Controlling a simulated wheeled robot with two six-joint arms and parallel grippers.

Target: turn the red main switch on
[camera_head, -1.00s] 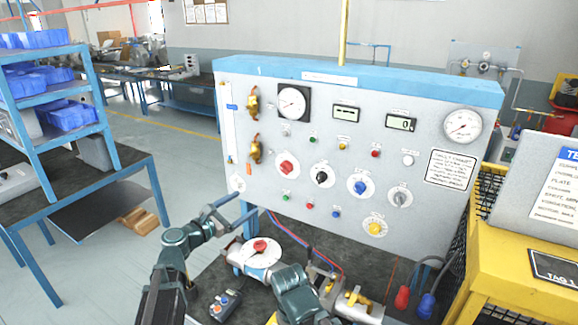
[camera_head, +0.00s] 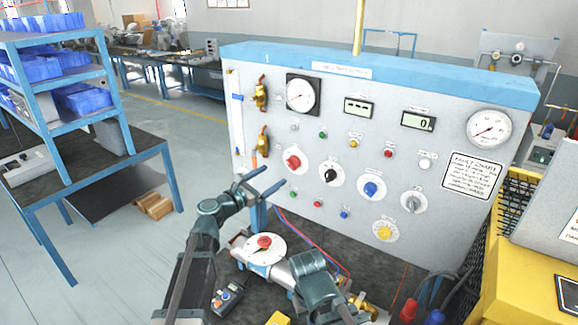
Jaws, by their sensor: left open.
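A red rotary knob (camera_head: 292,162) on a round white plate is at the left of a row of knobs on the upright grey panel (camera_head: 455,235). It looks like the red main switch; its label is too small to read. My left gripper (camera_head: 272,177) is open and empty, its two blue fingers apart, just below and left of that knob in the picture. Whether a finger touches the panel I cannot tell.
Black, blue and grey knobs (camera_head: 331,175) stand right of the red one, a yellow knob (camera_head: 385,233) lower. A red knob on a white disc (camera_head: 264,242) sits on the bench below. Brass valves (camera_head: 263,140) are at the panel's left. Blue shelves (camera_head: 60,75) stand at left.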

